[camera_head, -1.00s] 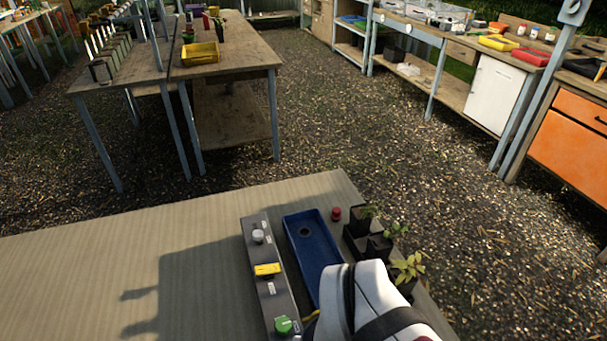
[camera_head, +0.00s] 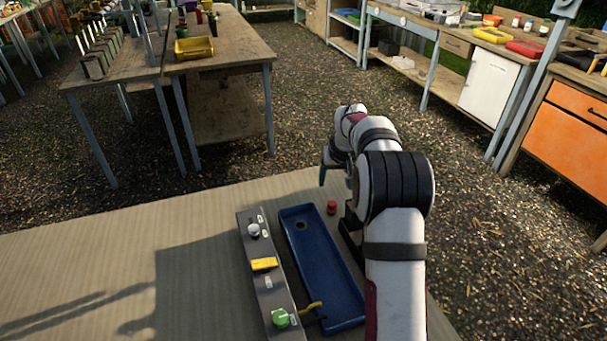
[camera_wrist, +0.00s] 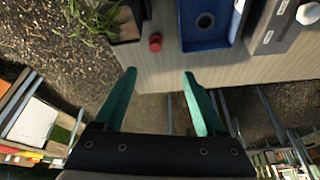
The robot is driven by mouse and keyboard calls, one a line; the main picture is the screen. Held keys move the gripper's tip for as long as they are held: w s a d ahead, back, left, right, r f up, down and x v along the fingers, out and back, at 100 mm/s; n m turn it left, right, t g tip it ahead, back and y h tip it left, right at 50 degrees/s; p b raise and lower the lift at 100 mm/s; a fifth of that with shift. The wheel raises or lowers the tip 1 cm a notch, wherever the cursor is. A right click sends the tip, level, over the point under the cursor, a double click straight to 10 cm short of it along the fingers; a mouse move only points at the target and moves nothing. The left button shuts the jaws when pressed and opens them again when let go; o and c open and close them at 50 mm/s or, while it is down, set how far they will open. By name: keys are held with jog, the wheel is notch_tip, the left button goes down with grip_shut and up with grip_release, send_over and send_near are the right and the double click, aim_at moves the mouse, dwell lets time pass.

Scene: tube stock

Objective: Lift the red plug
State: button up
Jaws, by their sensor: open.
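The red plug (camera_head: 332,207) is a small red cylinder standing on the table near its far edge, just right of the blue tray. In the wrist view the red plug (camera_wrist: 155,43) shows beyond the fingertips, nearer the left finger's side and apart from both. My gripper (camera_wrist: 160,72) has two teal fingers spread wide with nothing between them.
The blue tray (camera_head: 318,262) lies left of the plug, with a grey control box (camera_head: 257,243) carrying knobs beside it. In the wrist view a dark plant pot (camera_wrist: 125,25) stands close to the plug on the left. The table (camera_head: 120,265) is clear at the left.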

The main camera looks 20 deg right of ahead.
aim_at(332, 204)
jog(key=x, duration=1.1)
jog(key=d+x, duration=0.1)
jog(key=x, duration=0.5)
jog(key=shift+s+f, duration=0.15)
jog(key=shift+f, duration=0.05)
grip_shut()
